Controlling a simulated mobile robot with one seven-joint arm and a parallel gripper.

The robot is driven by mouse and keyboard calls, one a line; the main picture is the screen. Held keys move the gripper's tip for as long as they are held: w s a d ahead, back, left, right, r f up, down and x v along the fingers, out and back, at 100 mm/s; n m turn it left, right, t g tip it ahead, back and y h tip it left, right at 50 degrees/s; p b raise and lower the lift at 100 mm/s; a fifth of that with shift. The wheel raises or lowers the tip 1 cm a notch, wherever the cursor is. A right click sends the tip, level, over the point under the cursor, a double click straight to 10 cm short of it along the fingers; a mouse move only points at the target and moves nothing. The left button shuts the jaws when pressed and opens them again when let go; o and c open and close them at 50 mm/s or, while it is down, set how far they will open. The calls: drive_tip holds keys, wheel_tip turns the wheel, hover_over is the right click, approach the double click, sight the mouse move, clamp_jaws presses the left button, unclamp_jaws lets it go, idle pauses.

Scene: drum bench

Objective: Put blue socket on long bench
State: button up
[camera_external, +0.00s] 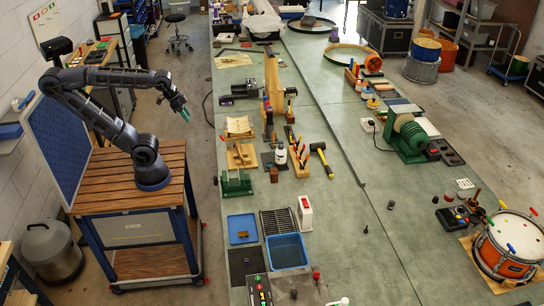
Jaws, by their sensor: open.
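The long bench (345,215) has a grey-green top and runs from the front to the back of the room. My gripper (184,112) is open and hangs in the air left of the bench, above the floor, with nothing seen between its fingers. I cannot pick out the blue socket for sure.
A blue tray (241,229) and a blue bin (287,251) sit on the near left of the bench. A wooden stand (271,80), a hammer (322,158) and a green winding machine (408,137) stand farther back. The bench's front middle is mostly clear.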

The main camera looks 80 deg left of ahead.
wheel_tip(320, 180, up, 4)
drive_tip(key=w+d+f+n, duration=0.3)
drive_tip(key=w+d+f, duration=0.1)
drive_tip(key=w+d, duration=1)
drive_tip(key=w+d+f+n+h, duration=0.2)
drive_tip(key=d+f, duration=0.1)
drive_tip(key=d, duration=0.5)
drive_tip(key=w+d+f+n+g+h, duration=0.1)
drive_tip(key=w+d+f+n, duration=0.15)
drive_tip(key=d, duration=0.45)
drive_tip(key=w+d+f+n+h, duration=0.1)
drive_tip(key=d+f+n+h, duration=0.15)
drive_tip(key=d, duration=0.55)
drive_tip(key=d+r+n+h, duration=0.2)
drive_tip(key=d+n+h, duration=0.2)
drive_tip(key=d, duration=0.8)
drive_tip(key=d+r+n+h, duration=0.4)
drive_tip(key=d+r+n, duration=0.25)
drive_tip(key=r, duration=0.35)
approach(249, 268)
drive_tip(key=shift+n+y, duration=0.25)
wheel_tip(249, 268, up, 4)
drive_tip(key=shift+s+a+r, duration=0.1)
drive_tip(key=shift+s+r, duration=0.1)
drive_tip(key=shift+f+x, duration=0.2)
drive_tip(key=shift+x, duration=5.15)
drive_tip(key=shift+a, duration=0.1)
clamp_jaws()
